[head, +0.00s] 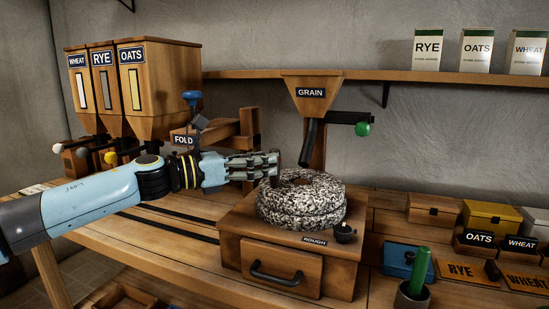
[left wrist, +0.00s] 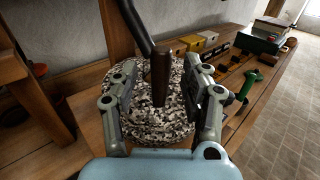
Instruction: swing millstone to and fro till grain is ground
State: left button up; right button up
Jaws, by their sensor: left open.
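The speckled black-and-white millstone (head: 300,212) lies on a wooden mill box (head: 240,222) labelled ROUGH, with a drawer. It also fills the middle of the left wrist view (left wrist: 150,127). My left gripper (head: 275,163) reaches in from the left at the stone's upper left edge. In the left wrist view its fingers (left wrist: 161,72) are open, one on each side of an upright brown wooden peg (left wrist: 161,80) over the stone. Gaps show on both sides of the peg. The peg's foot on the stone is unclear. My right gripper is not in view.
The GRAIN hopper (head: 311,92) with its black spout (head: 309,140) hangs close above the stone. WHEAT, RYE and OATS bins (head: 160,80) stand behind my left arm. Small boxes and a green-handled tool (head: 416,270) crowd the bench at right.

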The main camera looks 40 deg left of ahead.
aim_at(277, 187)
pick_arm(q)
jog(key=shift+p+x, duration=0.55)
jog(key=shift+x, duration=1.25)
grip_shut()
jog(key=shift+w+d+f, duration=0.15)
jog(key=shift+w+f, duration=0.05)
